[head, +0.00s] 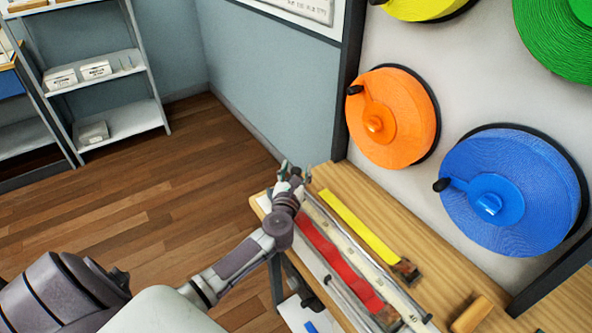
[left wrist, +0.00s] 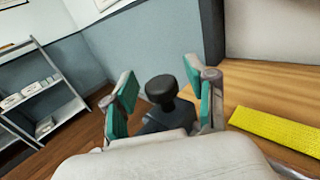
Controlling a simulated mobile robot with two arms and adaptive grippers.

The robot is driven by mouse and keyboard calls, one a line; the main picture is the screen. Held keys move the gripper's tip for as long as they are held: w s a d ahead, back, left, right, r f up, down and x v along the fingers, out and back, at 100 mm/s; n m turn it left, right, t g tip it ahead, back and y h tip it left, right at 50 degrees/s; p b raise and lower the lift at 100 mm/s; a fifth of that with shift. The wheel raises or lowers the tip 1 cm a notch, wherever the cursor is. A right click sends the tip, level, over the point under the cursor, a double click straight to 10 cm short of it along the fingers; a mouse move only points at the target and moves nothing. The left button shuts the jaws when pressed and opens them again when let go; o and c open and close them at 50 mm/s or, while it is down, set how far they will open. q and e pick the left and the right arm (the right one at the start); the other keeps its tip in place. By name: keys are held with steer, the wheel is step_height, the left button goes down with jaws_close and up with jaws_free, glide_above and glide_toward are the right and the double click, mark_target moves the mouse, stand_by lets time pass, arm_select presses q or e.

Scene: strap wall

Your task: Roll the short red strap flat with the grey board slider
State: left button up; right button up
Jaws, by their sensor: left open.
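The short red strap (head: 338,262) lies lengthwise on the measuring board (head: 365,262) on the wooden bench, its near end at a brown end piece. My left gripper (head: 292,176) is over the board's far end, beyond the strap. In the left wrist view my left gripper (left wrist: 163,100) is open, with green pads on either side of a black round knob (left wrist: 161,88). The knob seems to belong to the grey board slider; its body is mostly hidden behind my gripper. I cannot tell whether the pads touch the knob. My right gripper is out of view.
A yellow strap (head: 357,224) lies beside the board; it also shows in the left wrist view (left wrist: 280,128). A wooden block (head: 472,314) sits at the near right. Orange (head: 408,118) and blue (head: 530,178) strap reels hang on the wall panel. Shelves (head: 110,125) stand far left.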

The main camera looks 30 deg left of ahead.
arm_select(q)
steer(key=c, duration=1)
jaws_close()
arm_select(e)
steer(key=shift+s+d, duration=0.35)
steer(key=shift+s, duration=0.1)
